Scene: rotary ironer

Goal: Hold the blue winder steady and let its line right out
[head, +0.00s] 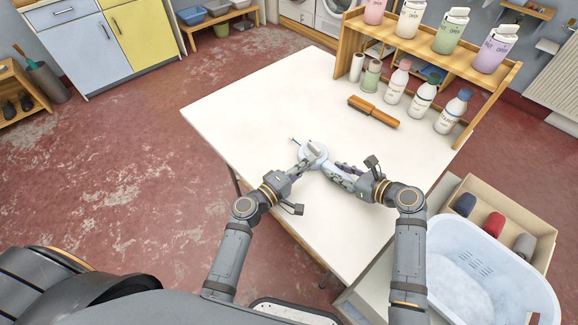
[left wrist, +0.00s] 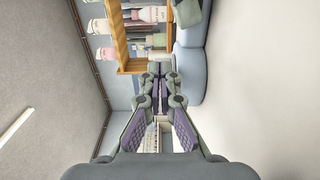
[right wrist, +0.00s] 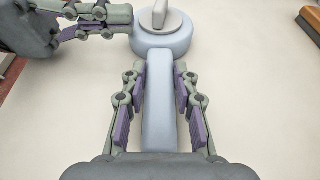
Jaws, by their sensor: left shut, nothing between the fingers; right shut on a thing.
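The pale blue winder (head: 314,160) lies near the front of the white table, with a round body and a straight handle. It also shows in the right wrist view (right wrist: 160,125), with a grey part on top of the drum. My right gripper (right wrist: 160,78) is shut on the handle, one finger on each side. My left gripper (head: 303,167) is shut and empty beside the left side of the round body. In the left wrist view its closed fingers (left wrist: 160,75) are next to the winder (left wrist: 188,55).
Several bottles (head: 422,99) stand before a wooden shelf (head: 440,63) at the back right. A pale blue tub (head: 470,265) stands at the right front. The left part of the white table (head: 245,105) is clear.

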